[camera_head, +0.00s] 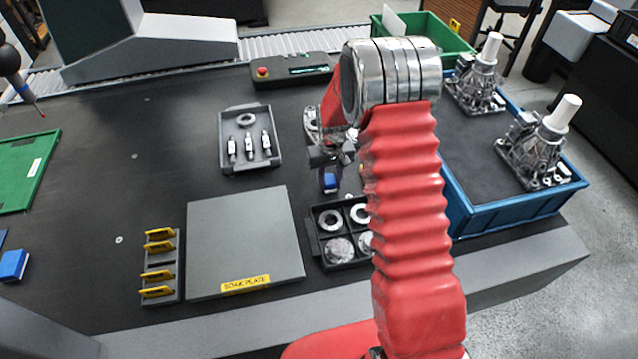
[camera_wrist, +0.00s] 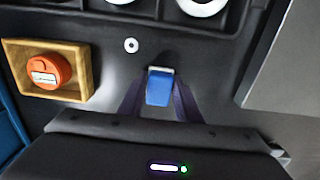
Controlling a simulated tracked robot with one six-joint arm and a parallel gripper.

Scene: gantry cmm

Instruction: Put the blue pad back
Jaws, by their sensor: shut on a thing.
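A small blue block with a pale top edge, which looks like the blue pad (camera_head: 330,182), is between the fingers of my gripper (camera_head: 329,172). In the wrist view the blue pad (camera_wrist: 159,88) sits between the two dark fingers of my gripper (camera_wrist: 158,97), which are shut on it. It is over the dark table between the grey tool tray and the ring tray. I cannot tell how high it is above the table. A second, larger blue block (camera_head: 13,265) lies at the far left edge of the table. My arm hides part of the table to the right.
A black ring tray (camera_head: 313,233) and grey soak plate (camera_head: 245,240) are close by. The tool tray (camera_head: 228,165) lies behind, left. A wooden box (camera_wrist: 75,92) with an orange round item (camera_wrist: 48,70) shows in the wrist view. A blue crate (camera_head: 490,222) stands right.

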